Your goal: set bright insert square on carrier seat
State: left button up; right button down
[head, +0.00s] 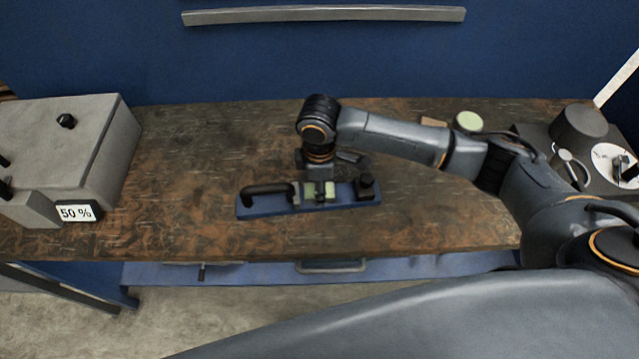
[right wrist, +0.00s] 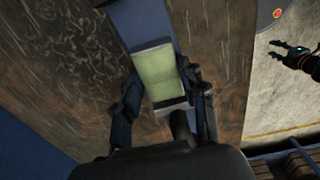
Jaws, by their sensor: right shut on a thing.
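A pale green bright insert (right wrist: 158,72) sits between the fingers of my right gripper (right wrist: 166,112) in the right wrist view, which is shut on it. The blue carrier (head: 345,195) lies on the bench in the head view, and its blue bar (right wrist: 143,20) shows beneath the insert. Pale green patches (head: 309,189) show at the carrier's middle, below my right gripper (head: 320,184). The seat is mostly hidden, so I cannot tell whether the insert touches it or is square. My left gripper (right wrist: 291,56) shows at the right wrist view's edge, fingers apart and empty, over the floor.
A round green-topped item (head: 468,121) stands behind my right arm. The bench's left middle is clear.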

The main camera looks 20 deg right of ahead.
jog(key=c, duration=0.7)
grip_release()
jog(key=shift+f, duration=0.1)
notch_tip(320, 180, up, 12)
jog(key=shift+s, duration=0.1)
